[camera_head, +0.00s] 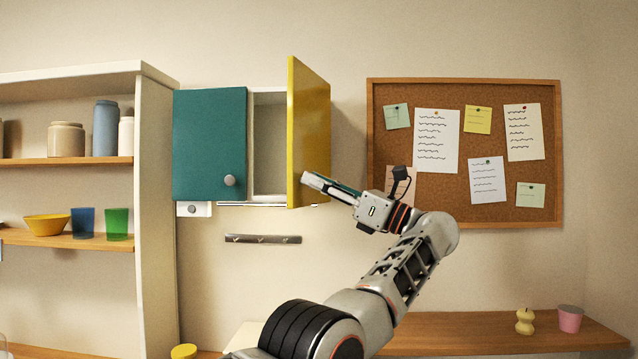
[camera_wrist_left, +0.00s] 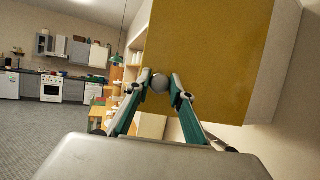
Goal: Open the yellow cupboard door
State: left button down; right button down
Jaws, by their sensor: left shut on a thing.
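The yellow cupboard door (camera_head: 309,135) stands swung out from the wall cupboard, at a wide angle to its front. The cupboard's pale interior (camera_head: 268,145) shows between it and the shut teal door (camera_head: 210,145). My left gripper (camera_head: 308,180) reaches the yellow door's lower part from the right. In the left wrist view, its fingertips (camera_wrist_left: 161,86) are closed around a round grey knob (camera_wrist_left: 160,82), at the lower left of the yellow door face (camera_wrist_left: 205,60). The knob is hidden in the head view. My right gripper is in neither view.
A shelf unit (camera_head: 155,210) with jars, a bowl and cups stands left. A cork board (camera_head: 460,200) hangs to the right, behind my wrist. A hook rail (camera_head: 263,239) is below the cupboard. A wooden counter (camera_head: 480,330) holds a yellow object (camera_head: 525,321) and a pink cup (camera_head: 570,319).

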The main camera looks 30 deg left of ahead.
pick_arm(q)
jog(key=c, duration=1.8)
grip_release()
jog(key=shift+f, duration=0.1)
jog(key=shift+a, duration=0.15)
